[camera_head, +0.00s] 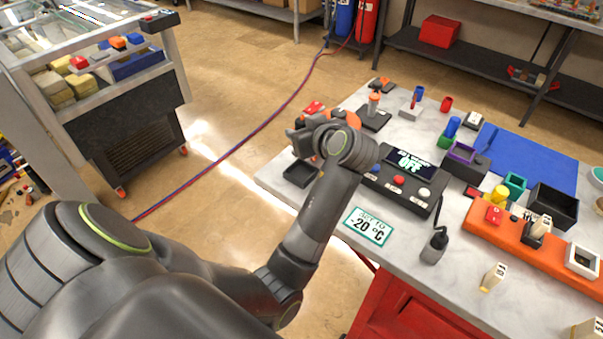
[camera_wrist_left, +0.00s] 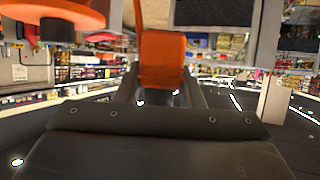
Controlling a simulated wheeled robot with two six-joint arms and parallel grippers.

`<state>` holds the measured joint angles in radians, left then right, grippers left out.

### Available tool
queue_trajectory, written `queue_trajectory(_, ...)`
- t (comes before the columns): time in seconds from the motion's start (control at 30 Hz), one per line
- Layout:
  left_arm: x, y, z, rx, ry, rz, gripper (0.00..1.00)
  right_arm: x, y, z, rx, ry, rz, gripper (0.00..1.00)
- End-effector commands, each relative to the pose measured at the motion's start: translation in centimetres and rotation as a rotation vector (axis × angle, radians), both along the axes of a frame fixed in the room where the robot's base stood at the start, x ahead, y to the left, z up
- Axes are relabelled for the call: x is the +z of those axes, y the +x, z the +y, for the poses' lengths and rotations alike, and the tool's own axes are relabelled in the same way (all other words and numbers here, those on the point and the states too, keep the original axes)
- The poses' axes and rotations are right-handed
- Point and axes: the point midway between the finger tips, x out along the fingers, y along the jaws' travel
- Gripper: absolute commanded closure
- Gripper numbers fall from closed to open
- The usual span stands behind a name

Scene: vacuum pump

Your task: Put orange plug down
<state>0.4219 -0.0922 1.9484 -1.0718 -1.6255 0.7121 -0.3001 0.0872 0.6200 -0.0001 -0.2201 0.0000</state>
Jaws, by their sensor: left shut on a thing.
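My left gripper (camera_head: 300,138) is over the far left end of the white table (camera_head: 275,178), near a small black open tray (camera_head: 299,174). In the left wrist view it is shut on the orange plug (camera_wrist_left: 162,58), which stands up between the fingers. In the head view my wrist hides most of this spot. Some orange (camera_head: 322,120) shows just behind the gripper; I cannot tell whether it is the plug. An orange round part (camera_wrist_left: 55,12) with a black stub hangs at the wrist view's upper left. My right gripper is not in view.
Right of my wrist is a black control box (camera_head: 398,180) with a display and buttons. Behind it an orange-topped peg (camera_head: 374,102) stands on a black base. A blue mat (camera_head: 530,150), coloured holders and an orange rail (camera_head: 540,245) fill the right side.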

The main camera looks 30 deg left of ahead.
Motion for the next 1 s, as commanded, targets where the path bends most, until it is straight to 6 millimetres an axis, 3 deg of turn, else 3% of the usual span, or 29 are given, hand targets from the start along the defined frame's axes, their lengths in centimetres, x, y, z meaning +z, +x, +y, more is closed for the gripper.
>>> queue_trajectory(0.2, -4.0, -0.1, 0.1, 0.008, -0.001, 0.009, 0.9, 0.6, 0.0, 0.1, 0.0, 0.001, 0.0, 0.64)
queue_trajectory(0.6, -8.8, -0.1, 0.1, 0.005, 0.0, 0.006, 0.9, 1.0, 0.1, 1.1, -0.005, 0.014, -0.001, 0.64)
queue_trajectory(1.0, -9.7, -0.1, 0.0, 0.005, -0.001, 0.002, 0.9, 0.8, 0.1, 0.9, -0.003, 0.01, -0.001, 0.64)
